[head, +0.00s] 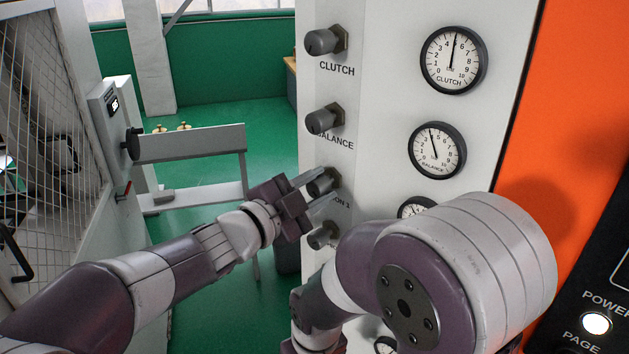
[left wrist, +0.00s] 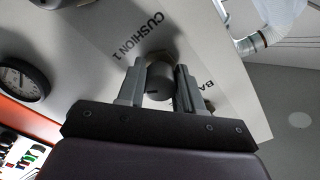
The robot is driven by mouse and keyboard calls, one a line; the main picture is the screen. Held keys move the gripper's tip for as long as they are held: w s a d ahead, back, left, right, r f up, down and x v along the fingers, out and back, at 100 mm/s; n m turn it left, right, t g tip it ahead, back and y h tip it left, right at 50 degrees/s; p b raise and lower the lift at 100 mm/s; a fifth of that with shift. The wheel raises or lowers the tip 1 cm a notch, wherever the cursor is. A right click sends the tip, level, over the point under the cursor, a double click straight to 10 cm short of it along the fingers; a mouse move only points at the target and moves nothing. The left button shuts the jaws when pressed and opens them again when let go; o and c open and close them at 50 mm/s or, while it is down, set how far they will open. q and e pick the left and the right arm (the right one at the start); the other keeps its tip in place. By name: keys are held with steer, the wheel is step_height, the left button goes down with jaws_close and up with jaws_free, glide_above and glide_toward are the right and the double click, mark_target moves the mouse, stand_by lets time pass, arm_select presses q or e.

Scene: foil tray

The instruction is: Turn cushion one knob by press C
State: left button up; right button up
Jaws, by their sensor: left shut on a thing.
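The cushion one knob (head: 324,180) is a dark round knob, third from the top on the white press panel. My left gripper (head: 317,187) is shut on it, one finger on either side. In the left wrist view the knob (left wrist: 159,82) sits between the two fingers of the gripper (left wrist: 158,88), beside the printed label CUSHION 1 (left wrist: 139,37). The cushion one gauge (head: 414,206) is mostly hidden behind my right arm, so its needle cannot be read. My right gripper is out of view.
The clutch knob (head: 326,41) and balance knob (head: 324,119) are above, and another knob (head: 322,236) is close below. The clutch gauge (head: 453,60) and balance gauge (head: 437,150) are to the right. A grey barrier (head: 193,143) and mesh fence (head: 45,110) stand left.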

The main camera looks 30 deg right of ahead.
arm_select(q)
steer(key=shift+r+n+p, duration=0.15)
steer(key=shift+n+p, duration=0.2)
steer(key=shift+n, duration=0.45)
steer(key=o, duration=1)
steer(key=shift+w+d+f, duration=0.1)
steer(key=shift+d+f, duration=0.05)
steer(key=shift+f, duration=0.05)
steer(key=b+v, duration=0.4)
steer(key=v, duration=0.8)
steer(key=shift+a+b, duration=0.3)
